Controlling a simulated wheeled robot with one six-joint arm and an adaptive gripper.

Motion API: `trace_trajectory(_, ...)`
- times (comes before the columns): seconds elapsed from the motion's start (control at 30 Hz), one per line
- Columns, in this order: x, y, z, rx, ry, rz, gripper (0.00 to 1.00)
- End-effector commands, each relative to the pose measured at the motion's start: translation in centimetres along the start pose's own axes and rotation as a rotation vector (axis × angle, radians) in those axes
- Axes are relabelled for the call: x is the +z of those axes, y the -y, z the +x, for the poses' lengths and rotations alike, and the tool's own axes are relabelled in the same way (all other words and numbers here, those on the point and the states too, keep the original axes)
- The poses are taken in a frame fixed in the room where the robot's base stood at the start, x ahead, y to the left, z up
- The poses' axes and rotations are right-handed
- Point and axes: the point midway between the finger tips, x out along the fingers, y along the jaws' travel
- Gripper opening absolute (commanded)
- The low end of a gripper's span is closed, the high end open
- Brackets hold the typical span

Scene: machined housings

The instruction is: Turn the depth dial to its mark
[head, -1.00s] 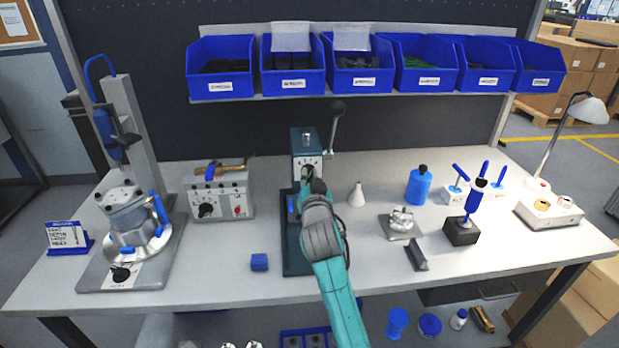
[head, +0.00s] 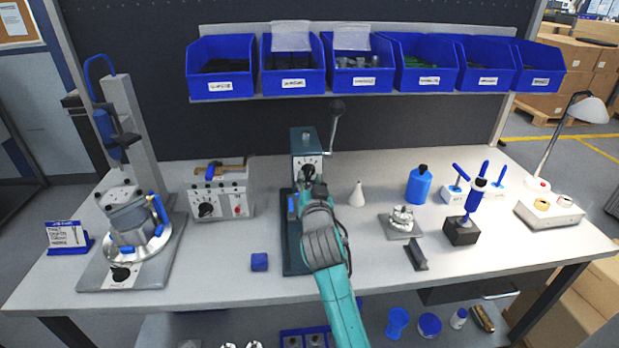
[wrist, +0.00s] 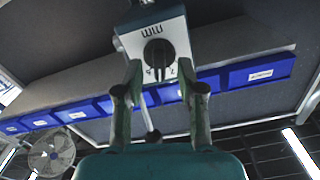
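The depth dial (head: 308,171) is a black round knob on the pale front plate of the press head (head: 306,141) at the middle of the bench. It also shows in the wrist view (wrist: 159,54), with an "MM" label and small figures around it. Its pointer and mark are too small to read surely. My gripper (head: 312,189) is just in front of the dial and partly hides the press in the head view. In the wrist view my gripper (wrist: 160,75) has its two fingers apart, one on each side of the dial, with visible gaps and nothing between them.
The press lever (head: 334,125) rises at the right of the head. A control box (head: 222,196) with another black knob stands left. A white cone (head: 357,194) and blue bottle (head: 419,186) stand right. A blue block (head: 259,262) lies at the front left.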

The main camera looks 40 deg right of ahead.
Motion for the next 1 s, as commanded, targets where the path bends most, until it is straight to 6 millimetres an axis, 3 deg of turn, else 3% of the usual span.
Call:
trace_trajectory(0.3, 0.1, 0.0, -6.4, 0.0, 0.002, -0.001, 0.39)
trace_trajectory(0.5, 0.1, 0.0, -9.1, 0.0, 0.001, -0.001, 0.39)
trace_trajectory(1.0, 0.1, 0.0, -10.1, 0.001, 0.001, 0.0, 0.39)
